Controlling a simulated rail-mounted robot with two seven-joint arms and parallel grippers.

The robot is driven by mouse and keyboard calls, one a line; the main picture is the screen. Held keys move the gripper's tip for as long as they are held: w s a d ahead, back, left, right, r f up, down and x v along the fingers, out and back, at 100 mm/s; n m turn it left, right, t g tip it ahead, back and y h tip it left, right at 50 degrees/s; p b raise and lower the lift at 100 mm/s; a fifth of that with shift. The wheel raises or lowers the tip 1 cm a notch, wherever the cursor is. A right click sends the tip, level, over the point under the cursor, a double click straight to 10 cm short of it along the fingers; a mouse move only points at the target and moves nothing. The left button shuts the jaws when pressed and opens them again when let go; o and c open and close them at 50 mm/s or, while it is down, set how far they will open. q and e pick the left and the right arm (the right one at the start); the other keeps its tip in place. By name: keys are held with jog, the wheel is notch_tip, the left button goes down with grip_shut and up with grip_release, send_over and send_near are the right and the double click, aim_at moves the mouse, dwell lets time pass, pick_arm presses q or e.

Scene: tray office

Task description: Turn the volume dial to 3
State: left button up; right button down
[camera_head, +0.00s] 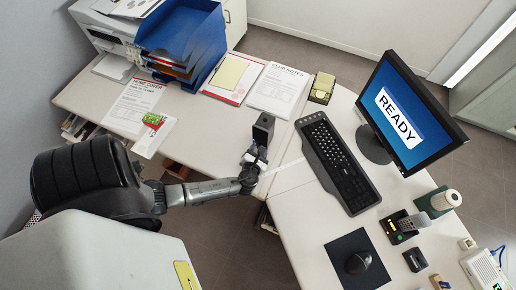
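No dial with readable numbers can be made out. A dark green box with a cream ribbed cylinder (446,200) stands at the right of the desk. I cannot tell whether the cylinder is a dial. A white unit (485,271) with a grille sits at the lower right edge, partly cut off. My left gripper (256,156) is over the inner edge of the desk, far to the left of both. A dark block (263,127) shows at its tip; I cannot tell whether it is held. The finger opening is too small to judge. My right gripper is not in view.
The monitor (410,115) reads READY. A keyboard (338,162), a mouse (358,262) on a dark mat, and a phone in a cradle (405,226) lie on the right desk. Papers (277,90) and blue trays (183,35) are on the left desk.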

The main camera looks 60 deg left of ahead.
pick_arm(q)
jog(key=p+v, duration=0.2)
jog(key=v, duration=1)
jog(key=shift+v, duration=0.9)
jog(key=shift+f, duration=0.1)
